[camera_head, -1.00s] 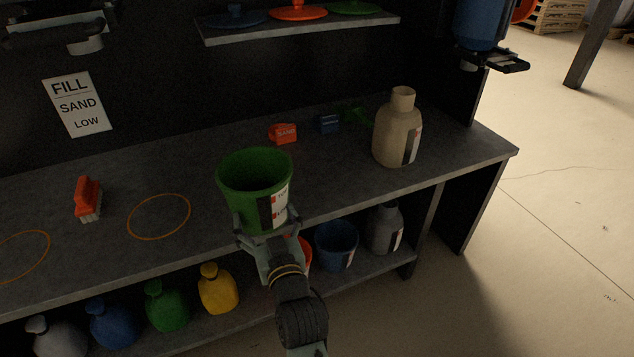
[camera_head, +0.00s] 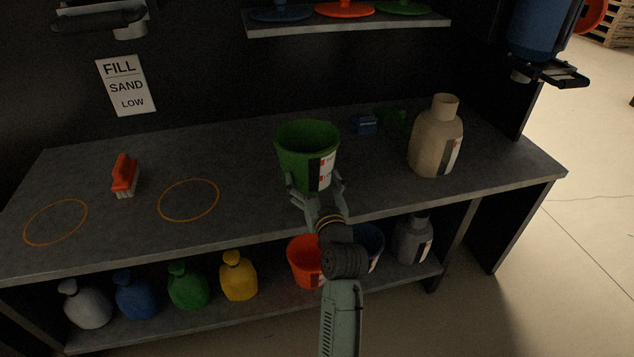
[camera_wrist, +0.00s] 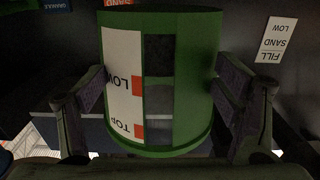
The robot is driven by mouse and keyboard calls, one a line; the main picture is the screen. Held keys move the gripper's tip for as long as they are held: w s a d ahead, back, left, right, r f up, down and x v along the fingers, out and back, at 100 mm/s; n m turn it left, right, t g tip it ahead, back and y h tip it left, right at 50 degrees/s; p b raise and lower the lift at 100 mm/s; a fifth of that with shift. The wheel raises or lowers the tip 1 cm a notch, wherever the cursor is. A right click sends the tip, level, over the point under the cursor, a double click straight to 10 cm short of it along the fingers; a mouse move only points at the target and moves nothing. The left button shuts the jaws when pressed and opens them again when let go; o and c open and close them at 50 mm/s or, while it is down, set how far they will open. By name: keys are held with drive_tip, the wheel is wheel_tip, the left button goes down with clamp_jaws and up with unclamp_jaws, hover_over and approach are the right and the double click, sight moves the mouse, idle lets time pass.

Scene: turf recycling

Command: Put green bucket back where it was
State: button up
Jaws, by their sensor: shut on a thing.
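The green bucket (camera_head: 296,165) is upright in my gripper (camera_head: 316,192), near the front edge of the workbench (camera_head: 240,205). My gripper is shut on the bucket, with one finger on each side. In the wrist view the bucket (camera_wrist: 190,80) fills the middle, its printed label upside down, between the fingers of my gripper (camera_wrist: 165,110). The bucket looks held above the worktop, though the exact gap cannot be told. An orange bucket (camera_head: 303,262) and a blue bucket (camera_head: 374,240) stand on the lower shelf, partly behind my arm.
Two orange rings (camera_head: 188,200) mark the worktop's left half, with a red brush (camera_head: 124,176) between them. Several bottles (camera_head: 238,277) line the lower shelf. An upper shelf (camera_head: 350,27) overhangs the back.

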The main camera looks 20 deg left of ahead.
sight(318, 188)
drive_tip(key=w, duration=0.2)
drive_tip(key=shift+w, duration=0.4)
drive_tip(key=shift+f, duration=1.75)
drive_tip(key=shift+f, duration=0.2)
drive_tip(key=o, duration=1.7)
drive_tip(key=shift+r, duration=0.2)
drive_tip(key=b+v, duration=0.2)
drive_tip(key=v, duration=1)
drive_tip(key=shift+f, duration=0.1)
